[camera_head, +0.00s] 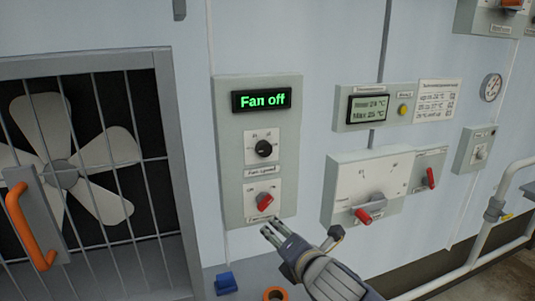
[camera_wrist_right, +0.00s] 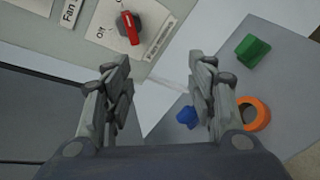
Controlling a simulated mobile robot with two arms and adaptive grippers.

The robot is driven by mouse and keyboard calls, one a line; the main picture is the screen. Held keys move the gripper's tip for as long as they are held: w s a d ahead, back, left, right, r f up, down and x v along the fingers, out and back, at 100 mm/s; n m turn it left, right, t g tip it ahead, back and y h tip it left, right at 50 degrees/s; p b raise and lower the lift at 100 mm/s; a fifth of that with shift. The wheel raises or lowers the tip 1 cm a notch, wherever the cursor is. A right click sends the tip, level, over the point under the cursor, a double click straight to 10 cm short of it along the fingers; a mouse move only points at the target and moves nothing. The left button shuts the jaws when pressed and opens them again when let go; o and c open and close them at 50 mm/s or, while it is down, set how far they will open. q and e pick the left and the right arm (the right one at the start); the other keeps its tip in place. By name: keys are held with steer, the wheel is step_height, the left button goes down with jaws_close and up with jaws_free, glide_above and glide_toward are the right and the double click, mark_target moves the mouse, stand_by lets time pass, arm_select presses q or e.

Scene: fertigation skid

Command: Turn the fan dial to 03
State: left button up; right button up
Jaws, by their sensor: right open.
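The fan panel (camera_head: 232,170) is on the wall at centre, with a green-lit display (camera_head: 261,100) reading "Fan off". Below it is the black round fan dial (camera_head: 264,149) on a white plate, with a "Fan speed" label under it. Lower down is a red switch (camera_head: 265,202) marked "Off". It also shows at the top of the right wrist view (camera_wrist_right: 130,28), where the dial cannot be made out. My right gripper (camera_head: 276,232) is open and empty just below the panel, its fingers pointing up-left towards the red switch, apart from the dial. My left gripper is not in view.
A caged fan (camera_head: 70,165) with an orange handle (camera_head: 30,225) is on the left. A control box with a red-tipped lever (camera_head: 363,214) is right of the panel. A shelf below holds a blue piece (camera_wrist_right: 187,117), a green piece (camera_wrist_right: 252,50) and an orange ring (camera_wrist_right: 256,113).

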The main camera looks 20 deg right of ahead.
mark_target(266, 149)
step_height(266, 149, up, 17)
steer(key=n+t, duration=0.4)
steer(key=n, duration=0.7)
steer(key=w+p, duration=0.1)
steer(key=w, duration=1)
steer(key=shift+w, duration=0.15)
steer(key=c, duration=1.1)
